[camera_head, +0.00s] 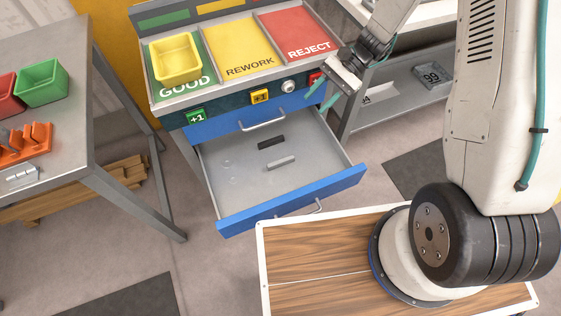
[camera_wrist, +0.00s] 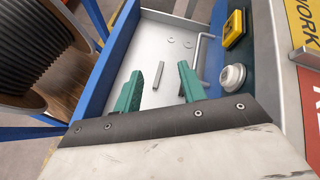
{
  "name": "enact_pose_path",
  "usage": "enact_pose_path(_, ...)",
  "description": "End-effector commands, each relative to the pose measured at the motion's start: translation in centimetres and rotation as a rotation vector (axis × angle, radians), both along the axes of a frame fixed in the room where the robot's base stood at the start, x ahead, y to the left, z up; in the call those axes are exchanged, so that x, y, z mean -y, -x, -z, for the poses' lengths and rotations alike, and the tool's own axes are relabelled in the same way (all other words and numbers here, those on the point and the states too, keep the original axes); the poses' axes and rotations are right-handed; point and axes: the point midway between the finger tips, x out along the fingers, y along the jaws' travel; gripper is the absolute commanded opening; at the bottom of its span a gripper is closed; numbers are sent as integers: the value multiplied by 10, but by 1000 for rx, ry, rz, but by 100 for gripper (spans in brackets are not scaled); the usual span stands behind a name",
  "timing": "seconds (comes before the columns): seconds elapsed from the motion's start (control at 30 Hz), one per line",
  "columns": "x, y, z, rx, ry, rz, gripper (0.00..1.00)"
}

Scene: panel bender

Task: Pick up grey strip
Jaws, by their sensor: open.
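The grey strip (camera_head: 281,162) lies flat on the floor of the open blue drawer (camera_head: 336,183). In the wrist view the grey strip (camera_wrist: 158,76) shows between the two teal fingers, farther off than their tips. A black strip (camera_head: 271,141) lies near it, closer to the cabinet; I cannot make it out in the wrist view. My gripper (camera_head: 317,103) is open and empty, above and to the right of the strip in the head view, near the drawer's back right corner. The gripper also shows in the wrist view (camera_wrist: 160,70).
The drawer handle (camera_head: 262,121) of a shut upper drawer, a knob (camera_head: 289,86) and buttons sit on the cabinet front close to my gripper. Above is a tray with a yellow bin (camera_head: 175,58). A side table (camera_head: 70,130) stands left. The drawer floor is otherwise mostly clear.

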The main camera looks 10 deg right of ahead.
Motion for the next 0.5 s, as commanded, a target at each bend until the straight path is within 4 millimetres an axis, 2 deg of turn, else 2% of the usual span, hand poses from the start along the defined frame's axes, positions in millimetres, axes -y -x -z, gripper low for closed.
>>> enact_pose_path(0.03,-2,-1,27,-49,-16,37,41)
enact_pose_path(0.17,-6,-3,83,-140,-47,130,41)
enact_pose_path(0.3,-12,4,142,-236,-73,226,41)
enact_pose_path(0.4,-14,11,177,-290,-84,283,41)
enact_pose_path(0.5,-16,16,199,-323,-90,321,41)
